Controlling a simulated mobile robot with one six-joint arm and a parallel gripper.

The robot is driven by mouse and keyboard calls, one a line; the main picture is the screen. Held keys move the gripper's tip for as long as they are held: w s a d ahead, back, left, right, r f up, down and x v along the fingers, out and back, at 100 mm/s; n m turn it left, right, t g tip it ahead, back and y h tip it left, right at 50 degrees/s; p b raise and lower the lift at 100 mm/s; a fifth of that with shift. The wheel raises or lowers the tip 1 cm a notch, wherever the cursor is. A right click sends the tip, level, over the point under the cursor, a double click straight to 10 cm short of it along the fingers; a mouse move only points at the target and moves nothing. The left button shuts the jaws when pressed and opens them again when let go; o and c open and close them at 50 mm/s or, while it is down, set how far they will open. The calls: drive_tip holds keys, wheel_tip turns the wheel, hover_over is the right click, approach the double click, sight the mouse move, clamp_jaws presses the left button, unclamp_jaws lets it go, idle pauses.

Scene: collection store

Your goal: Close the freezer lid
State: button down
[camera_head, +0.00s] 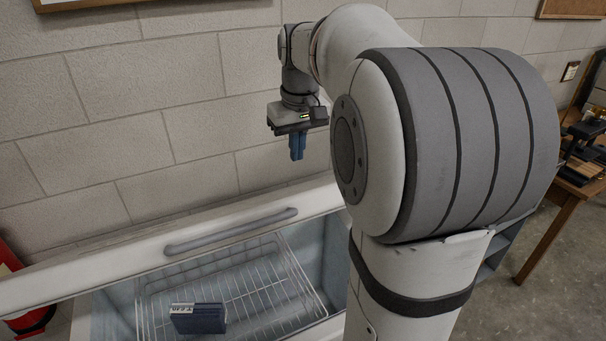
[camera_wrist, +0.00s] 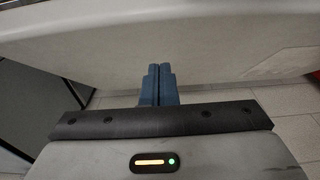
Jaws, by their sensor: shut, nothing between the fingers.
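The white freezer lid (camera_head: 120,258) is open, and a grey bar handle (camera_head: 232,230) runs along it. The freezer's inside shows below it, with a wire basket (camera_head: 255,290) and a dark blue box (camera_head: 198,319) in it. My gripper (camera_head: 297,155) is shut and empty, pointing down above the right end of the handle and apart from it in the head view. In the wrist view, the blue fingertips (camera_wrist: 160,70) are together in front of a broad pale panel (camera_wrist: 210,40), which looks like the lid. I cannot tell whether they touch it. My arm hides the freezer's right end.
A block wall (camera_head: 120,110) stands behind the freezer. A red object (camera_head: 20,300) is at the lower left. A wooden table (camera_head: 572,190) with dark items stands at the right. The floor (camera_head: 545,290) near it is bare.

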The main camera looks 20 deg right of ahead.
drive_tip(key=f, duration=0.1)
drive_tip(key=s+f, duration=0.1)
drive_tip(key=f, duration=0.3)
drive_tip(key=shift+s+p, duration=0.35)
drive_tip(key=shift+p, duration=0.05)
drive_tip(key=shift+s+f, duration=0.3)
drive_tip(key=shift+f, duration=0.25)
